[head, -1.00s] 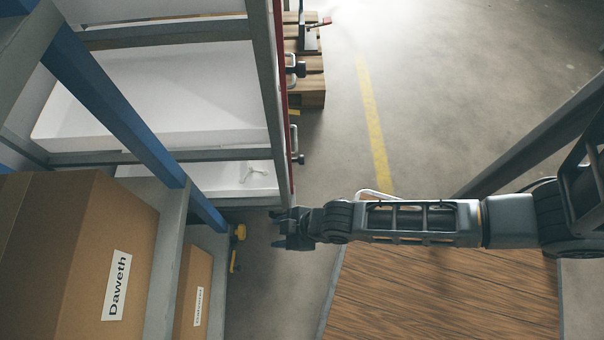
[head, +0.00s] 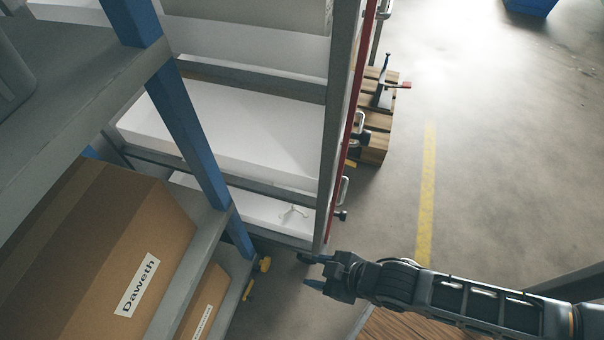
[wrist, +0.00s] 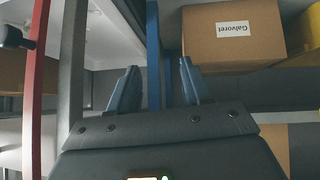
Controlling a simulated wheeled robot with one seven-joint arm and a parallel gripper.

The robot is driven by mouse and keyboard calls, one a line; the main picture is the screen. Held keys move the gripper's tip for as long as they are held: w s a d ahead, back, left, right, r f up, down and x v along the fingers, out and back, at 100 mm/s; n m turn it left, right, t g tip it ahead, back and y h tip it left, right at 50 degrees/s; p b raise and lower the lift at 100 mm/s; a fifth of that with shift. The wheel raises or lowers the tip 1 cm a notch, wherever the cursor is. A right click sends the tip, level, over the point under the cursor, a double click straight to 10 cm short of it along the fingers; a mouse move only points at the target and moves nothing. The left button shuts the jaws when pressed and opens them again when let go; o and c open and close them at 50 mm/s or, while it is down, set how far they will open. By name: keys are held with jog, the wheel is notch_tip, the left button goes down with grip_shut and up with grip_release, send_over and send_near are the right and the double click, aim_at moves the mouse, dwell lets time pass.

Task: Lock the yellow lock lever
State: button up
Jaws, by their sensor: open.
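A small yellow lever-like part (head: 263,265) shows low at the foot of the blue shelf post in the head view. It looks like the lock lever, but it is too small to tell its position. My gripper (head: 310,271) is open and empty, to the right of this part in the picture and apart from it. It is near the bottom corner of the grey frame. In the wrist view the two blue fingers of my gripper (wrist: 158,85) are spread with nothing between them. I cannot make out the lever in the wrist view.
A grey-framed rack (head: 335,130) with a red edge strip and white trays stands left of my arm. Cardboard boxes (head: 85,240) sit on shelves at the left. A wooden pallet (head: 378,145) stands behind. Open floor (head: 510,170) lies to the right.

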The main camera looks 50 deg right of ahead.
jog(key=s+r+m+t+p, duration=0.1)
jog(key=r+p, duration=0.4)
jog(key=r, duration=1)
jog(key=s+r+m+t+h+p, duration=0.1)
jog(key=s+r+t+p, duration=0.2)
jog(key=r, duration=1.2)
jog(key=s+d+r+m+t+h+p, duration=0.1)
jog(key=s+r+p, duration=0.6)
jog(key=r, duration=0.9)
jog(key=shift+s+m+t, duration=0.2)
jog(key=shift+m+t, duration=0.3)
jog(key=shift+m, duration=0.1)
jog(key=shift+c, duration=0.6)
jog(key=shift+a, duration=0.15)
